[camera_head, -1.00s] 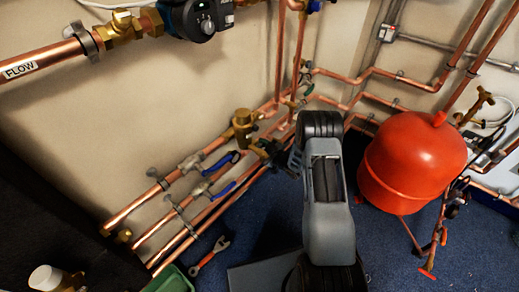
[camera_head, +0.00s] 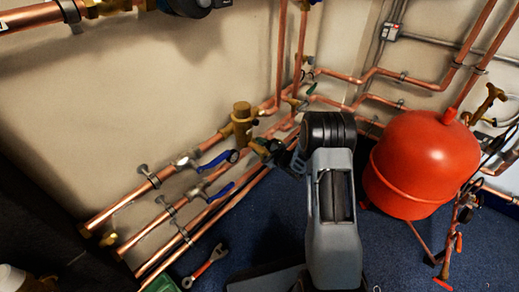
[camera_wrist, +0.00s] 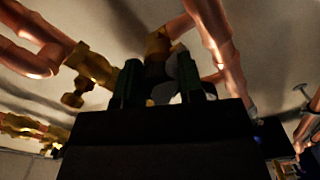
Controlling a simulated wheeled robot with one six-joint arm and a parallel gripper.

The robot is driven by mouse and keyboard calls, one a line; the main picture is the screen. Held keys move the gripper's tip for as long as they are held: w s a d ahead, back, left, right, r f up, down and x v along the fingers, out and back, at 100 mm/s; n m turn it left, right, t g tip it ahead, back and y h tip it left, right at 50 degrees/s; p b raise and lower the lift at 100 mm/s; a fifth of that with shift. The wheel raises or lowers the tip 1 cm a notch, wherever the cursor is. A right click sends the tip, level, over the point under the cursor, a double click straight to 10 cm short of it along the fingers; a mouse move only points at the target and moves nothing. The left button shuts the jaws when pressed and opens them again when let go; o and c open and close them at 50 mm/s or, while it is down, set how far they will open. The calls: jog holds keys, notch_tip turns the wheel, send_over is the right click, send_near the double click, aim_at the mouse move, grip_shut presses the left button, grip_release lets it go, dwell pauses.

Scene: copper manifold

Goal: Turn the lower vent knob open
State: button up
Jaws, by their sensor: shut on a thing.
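My gripper (camera_head: 273,151) is at the copper pipe run along the wall, beside a brass fitting. In the wrist view its two dark green fingers (camera_wrist: 160,85) stand on either side of a small dark and pale part. I take this part to be the lower vent knob (camera_wrist: 165,92), and my gripper is shut on it. A brass fitting (camera_wrist: 158,45) sits right behind it on the pipework. The fingers and body of my gripper hide much of the knob, and its turn angle cannot be read.
Blue-handled valves (camera_head: 216,160) sit on the pipes to the left. A brass valve body (camera_head: 242,118) stands just above the gripper. A red tank (camera_head: 415,160) stands at the right, close to my arm. A wrench (camera_head: 206,265) lies on the blue floor.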

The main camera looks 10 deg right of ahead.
jog(key=n, duration=0.4)
jog(key=shift+f+n, duration=0.1)
jog(key=shift+n, duration=2.2)
jog(key=shift+f+n, duration=0.1)
jog(key=shift+n, duration=0.2)
jog(key=o, duration=0.9)
jog(key=p+v, duration=0.3)
jog(key=v, duration=1.1)
jog(key=shift+p, duration=0.4)
